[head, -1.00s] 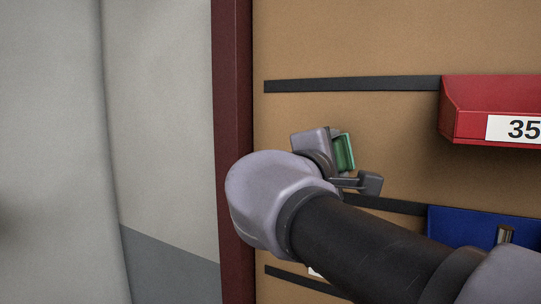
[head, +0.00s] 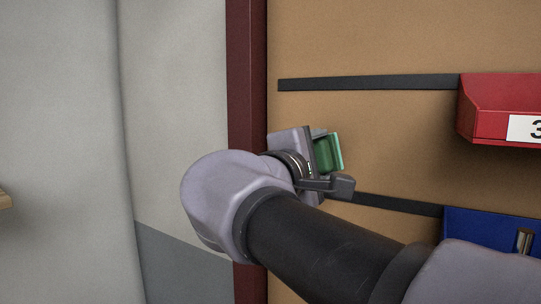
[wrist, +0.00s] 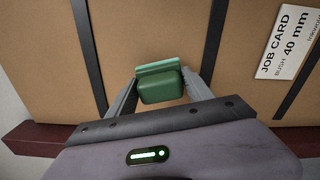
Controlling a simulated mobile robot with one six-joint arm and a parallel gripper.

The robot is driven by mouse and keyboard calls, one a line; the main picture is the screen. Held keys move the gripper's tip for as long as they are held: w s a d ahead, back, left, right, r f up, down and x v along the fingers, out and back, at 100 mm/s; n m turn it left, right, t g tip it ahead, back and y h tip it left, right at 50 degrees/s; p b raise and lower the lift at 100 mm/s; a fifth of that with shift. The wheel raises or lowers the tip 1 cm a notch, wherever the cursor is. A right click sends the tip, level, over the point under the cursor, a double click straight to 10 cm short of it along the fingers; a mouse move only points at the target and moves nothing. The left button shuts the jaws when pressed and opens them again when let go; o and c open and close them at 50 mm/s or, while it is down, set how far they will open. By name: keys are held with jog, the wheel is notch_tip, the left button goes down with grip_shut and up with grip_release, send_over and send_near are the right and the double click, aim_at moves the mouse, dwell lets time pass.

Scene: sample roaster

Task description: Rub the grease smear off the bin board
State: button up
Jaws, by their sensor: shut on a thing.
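The tan bin board (head: 380,40), with a dark red frame edge (head: 246,80), fills the right of the head view and the back of the wrist view (wrist: 155,30). My gripper (head: 324,166) is in front of the board's left part. It is shut on a green block (head: 325,153) with a lighter green face layer. In the wrist view the block (wrist: 161,90) sits between both fingers, its light face toward the board. I cannot tell whether it touches the board. No grease smear shows in either view; my arm hides part of the board.
Black rails (head: 370,83) cross the board. A red bin (head: 490,105) and a blue bin (head: 480,230) hang at the right. A job card (wrist: 287,42) is on the board in the wrist view. A grey wall (head: 65,130) lies left.

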jog(key=shift+v, duration=1.35)
jog(key=shift+v, duration=1.45)
